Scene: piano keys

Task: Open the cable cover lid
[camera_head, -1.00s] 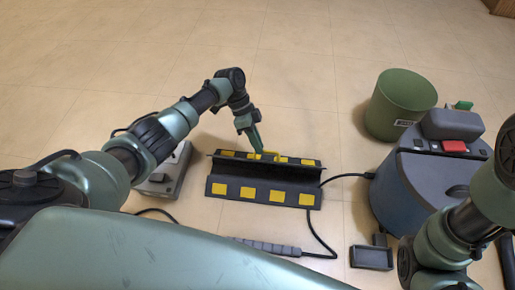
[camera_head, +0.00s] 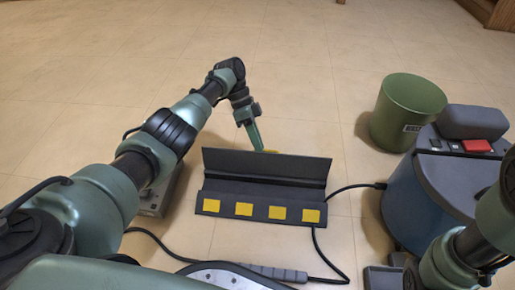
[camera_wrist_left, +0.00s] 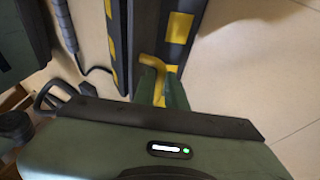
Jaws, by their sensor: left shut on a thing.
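The black cable cover (camera_head: 262,198) lies on the floor with a row of yellow patches along its near side. Its lid (camera_head: 265,163) stands raised, close to upright, along the far side. A yellow handle (camera_head: 271,151) shows just above the lid's top edge. My left gripper (camera_head: 257,145) is behind the lid, pointing down, with its tips partly hidden by it. In the left wrist view, my left gripper (camera_wrist_left: 163,88) is shut on the yellow handle (camera_wrist_left: 151,62) at the lid. My right gripper is out of view.
A black cable (camera_head: 345,188) runs from the cover to a blue machine (camera_head: 412,205) on the right. A green bin (camera_head: 408,112) stands behind it. A grey box (camera_head: 160,190) is left of the cover. The floor beyond the lid is clear.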

